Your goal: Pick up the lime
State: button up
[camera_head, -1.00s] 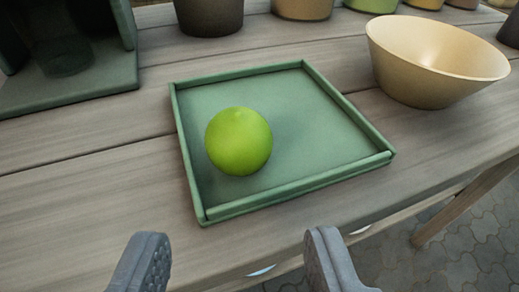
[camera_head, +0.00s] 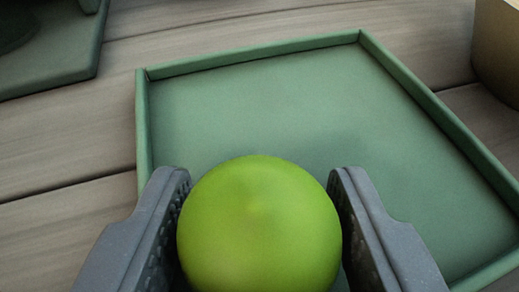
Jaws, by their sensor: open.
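The lime (camera_head: 259,228) is a round, bright green fruit in the green tray (camera_head: 250,61). It sits between the two grey fingers of my gripper (camera_head: 259,185), one finger on its left and one on its right. The fingers are open, with textured pads facing the lime. They are very close to its sides, and I cannot tell whether either one touches. The lower part of the lime is cut off by the bottom of the view.
The tray has a low raised rim, and its floor behind and right of the lime is bare. A dark green stand (camera_head: 60,65) is at the upper left on the wooden table (camera_head: 60,150). The tan bowl (camera_head: 497,50) shows at the upper right edge.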

jog(key=shift+w+f, duration=0.1)
jog(key=shift+w, duration=0.2)
jog(key=c, duration=0.6)
jog(key=shift+r, duration=0.2)
